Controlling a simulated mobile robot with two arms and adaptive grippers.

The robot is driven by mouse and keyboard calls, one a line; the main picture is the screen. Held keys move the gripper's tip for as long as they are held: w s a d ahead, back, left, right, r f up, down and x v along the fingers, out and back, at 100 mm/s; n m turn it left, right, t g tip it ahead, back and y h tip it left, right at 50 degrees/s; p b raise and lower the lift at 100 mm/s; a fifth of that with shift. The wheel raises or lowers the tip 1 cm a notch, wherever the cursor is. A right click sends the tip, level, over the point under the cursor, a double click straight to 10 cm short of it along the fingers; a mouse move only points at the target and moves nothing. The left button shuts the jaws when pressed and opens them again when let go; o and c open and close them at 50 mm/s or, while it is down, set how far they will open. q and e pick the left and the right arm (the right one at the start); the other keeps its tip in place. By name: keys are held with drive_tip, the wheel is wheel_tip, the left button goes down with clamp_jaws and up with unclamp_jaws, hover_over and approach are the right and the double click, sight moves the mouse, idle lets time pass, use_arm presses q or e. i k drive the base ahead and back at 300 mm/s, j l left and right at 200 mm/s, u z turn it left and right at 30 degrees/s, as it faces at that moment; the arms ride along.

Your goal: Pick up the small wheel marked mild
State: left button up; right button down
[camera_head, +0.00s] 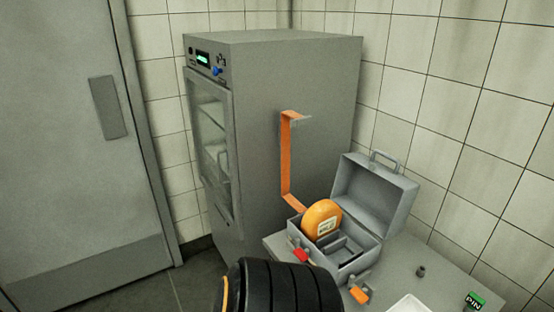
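A small orange wheel (321,219) with a pale label stands on edge, leaning, in the left part of an open grey case (371,257). The label's writing is too small to read, so I cannot tell whether it says mild. The wheel's lower part is hidden by the case wall. The case's lid (374,193) is raised at the back. Neither of my grippers shows in this view. A black ribbed rounded part at the bottom edge looks like part of my own arm, in front of the case and table.
The case sits on a grey table (432,256). A tall grey cabinet (290,110) with a glass door and an orange strip (286,165) stands behind.

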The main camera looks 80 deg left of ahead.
sight(324, 217)
drive_tip(key=u, duration=2.2)
